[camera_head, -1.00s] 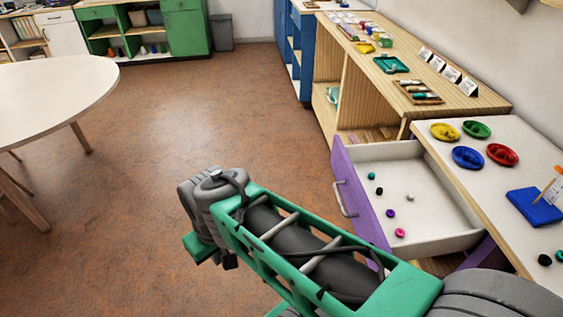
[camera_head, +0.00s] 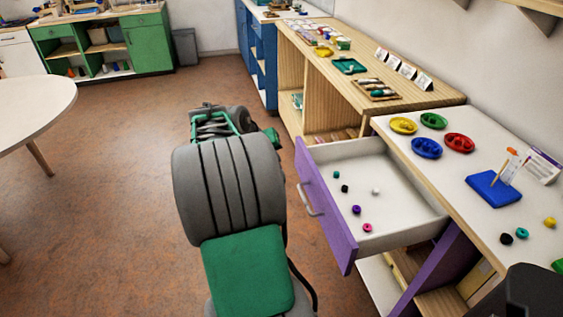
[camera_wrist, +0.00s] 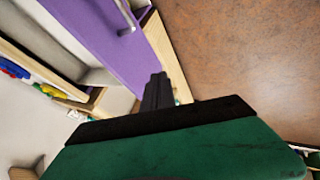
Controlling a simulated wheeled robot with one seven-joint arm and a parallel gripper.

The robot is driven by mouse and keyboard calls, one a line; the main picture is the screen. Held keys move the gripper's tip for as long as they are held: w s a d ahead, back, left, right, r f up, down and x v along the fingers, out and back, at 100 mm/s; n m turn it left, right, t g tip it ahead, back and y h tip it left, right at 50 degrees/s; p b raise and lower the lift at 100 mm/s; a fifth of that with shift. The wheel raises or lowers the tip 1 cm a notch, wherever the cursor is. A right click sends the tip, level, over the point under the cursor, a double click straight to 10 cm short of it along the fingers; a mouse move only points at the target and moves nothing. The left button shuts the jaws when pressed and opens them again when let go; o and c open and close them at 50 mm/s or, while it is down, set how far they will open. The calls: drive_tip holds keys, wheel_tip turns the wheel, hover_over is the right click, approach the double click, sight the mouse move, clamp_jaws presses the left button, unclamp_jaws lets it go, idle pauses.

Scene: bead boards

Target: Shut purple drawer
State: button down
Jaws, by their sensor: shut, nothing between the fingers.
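The purple drawer (camera_head: 327,205) stands pulled out of the white-topped cabinet in the head view. Its purple front has a silver bar handle (camera_head: 310,199) and faces left, and its white inside holds several small beads. In the wrist view the purple front (camera_wrist: 101,35) fills the upper left, with the handle (camera_wrist: 126,16) at the top. My gripper (camera_wrist: 158,82) shows there with its dark fingers together and empty, near the drawer front; I cannot tell if they touch it. In the head view my arm stands left of the drawer and hides the gripper's fingers.
The white cabinet top (camera_head: 455,180) carries yellow, green, blue and red dishes, a blue block (camera_head: 493,189) and loose beads. A wooden shelf unit (camera_head: 372,98) stands behind it. A round white table (camera_head: 30,112) is at the left. The brown floor (camera_head: 110,200) between is clear.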

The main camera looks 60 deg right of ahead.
drive_tip(key=s+d+f, duration=0.1)
drive_tip(key=d+f, duration=0.1)
drive_tip(key=s+d+f, duration=0.1)
drive_tip(key=d+f, duration=0.1)
drive_tip(key=d, duration=0.1)
drive_tip(key=s+d+f, duration=0.1)
drive_tip(key=d+f, duration=0.2)
drive_tip(key=shift+s+b, duration=0.15)
drive_tip(key=shift+b, duration=0.25)
